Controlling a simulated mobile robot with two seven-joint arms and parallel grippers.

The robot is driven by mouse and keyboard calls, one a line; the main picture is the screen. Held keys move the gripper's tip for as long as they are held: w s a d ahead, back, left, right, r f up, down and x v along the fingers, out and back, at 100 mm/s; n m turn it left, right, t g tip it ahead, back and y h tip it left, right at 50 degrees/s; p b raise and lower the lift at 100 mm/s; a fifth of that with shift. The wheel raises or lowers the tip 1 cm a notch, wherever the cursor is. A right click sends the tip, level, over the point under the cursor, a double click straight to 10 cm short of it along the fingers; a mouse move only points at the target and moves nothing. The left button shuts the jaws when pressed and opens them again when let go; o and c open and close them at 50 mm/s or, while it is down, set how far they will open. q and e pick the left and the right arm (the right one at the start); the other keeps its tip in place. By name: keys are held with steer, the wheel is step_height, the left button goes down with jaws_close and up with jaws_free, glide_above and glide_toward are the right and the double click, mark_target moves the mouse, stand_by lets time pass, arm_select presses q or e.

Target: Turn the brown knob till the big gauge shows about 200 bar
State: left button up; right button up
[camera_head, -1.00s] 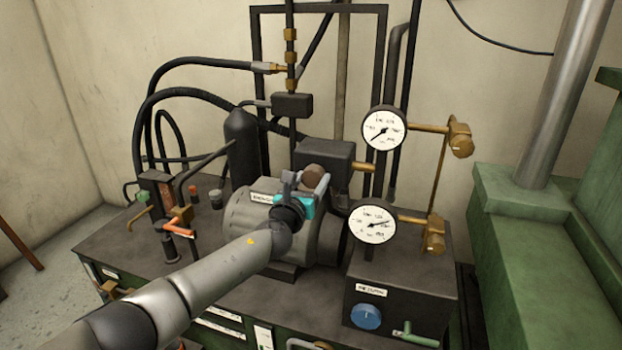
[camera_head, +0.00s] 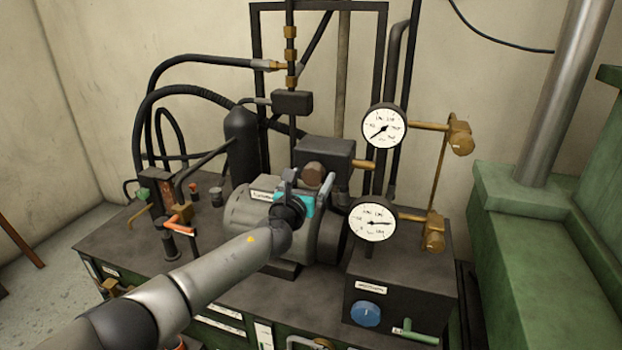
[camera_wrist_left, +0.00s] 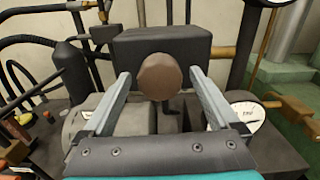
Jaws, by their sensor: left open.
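The brown knob (camera_head: 313,174) is round and faceted, on the front of a dark block behind the grey motor. In the left wrist view the knob (camera_wrist_left: 159,77) sits in the middle, between the finger ends. My left gripper (camera_head: 308,180) is open, with a finger on each side of the knob and gaps showing. Two white dial gauges of similar size stand to the right. The upper gauge (camera_head: 384,128) has its needle toward the lower left. The lower gauge (camera_head: 373,222) has its needle pointing right. Their numbers are too small to read surely. My right gripper is out of view.
The grey motor (camera_head: 240,215) lies under my left wrist. A dark box with a blue knob (camera_head: 366,314) stands at the front right. Black hoses and orange-handled valves (camera_head: 180,226) are on the left. A green machine (camera_head: 535,260) stands at the right.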

arm_select(q)
steer(key=shift+s+a+p, duration=0.15)
steer(key=shift+s+p, duration=0.2)
steer(key=shift+s, duration=0.15)
steer(key=v, duration=1.4)
steer(key=shift+p, duration=0.45)
steer(key=shift+s, duration=0.1)
